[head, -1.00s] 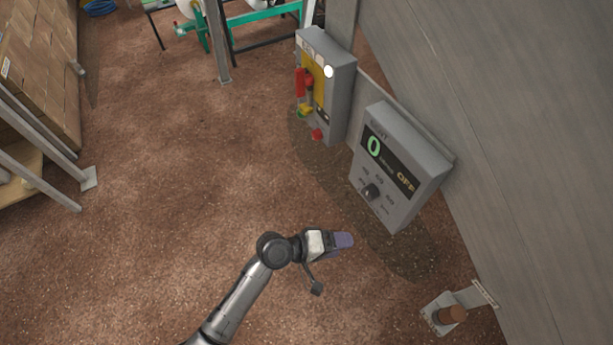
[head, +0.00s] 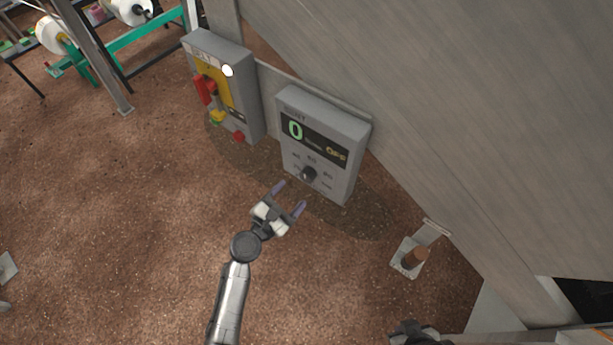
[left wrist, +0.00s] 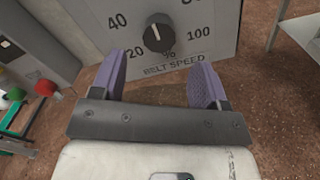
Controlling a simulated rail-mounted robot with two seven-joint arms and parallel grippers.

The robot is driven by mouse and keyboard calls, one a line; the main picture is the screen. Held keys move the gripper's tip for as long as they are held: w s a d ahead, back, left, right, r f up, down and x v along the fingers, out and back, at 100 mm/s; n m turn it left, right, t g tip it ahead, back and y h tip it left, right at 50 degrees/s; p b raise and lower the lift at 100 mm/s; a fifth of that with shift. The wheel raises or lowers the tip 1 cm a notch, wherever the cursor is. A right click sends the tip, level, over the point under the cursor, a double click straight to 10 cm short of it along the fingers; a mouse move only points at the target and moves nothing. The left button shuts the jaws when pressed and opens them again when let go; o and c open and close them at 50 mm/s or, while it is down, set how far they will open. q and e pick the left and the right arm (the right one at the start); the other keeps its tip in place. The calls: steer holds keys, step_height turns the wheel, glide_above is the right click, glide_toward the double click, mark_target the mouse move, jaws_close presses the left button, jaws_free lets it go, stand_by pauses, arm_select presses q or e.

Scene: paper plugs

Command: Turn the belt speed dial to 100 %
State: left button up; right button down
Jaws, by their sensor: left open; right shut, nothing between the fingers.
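The belt speed dial (head: 308,174) is a round black knob low on a grey box. The box's display (head: 312,141) reads a green 0 and OFF. In the left wrist view the knob (left wrist: 158,36) has a white mark, with 20, 40 and 100 printed around it and BELT SPEED below. I cannot tell exactly which number the mark points at. My left gripper (head: 289,198) is open and empty, just short of the knob. In the left wrist view its purple fingers (left wrist: 157,75) stand to either side below the knob, apart from it. My right gripper (head: 415,333) is dark and mostly cut off at the bottom edge.
A grey switch box (head: 244,95) with a red handle on yellow and a red button stands left of the dial box. A grey wall (head: 450,110) rises behind.

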mark_target(306, 178)
arm_select(q)
steer(key=b+x, duration=0.1)
steer(key=x, duration=0.6)
steer(key=shift+w+d, duration=0.25)
steer(key=shift+c, duration=0.4)
steer(key=shift+c, duration=0.6)
steer(key=c, duration=0.7)
steer(key=shift+m, duration=0.3)
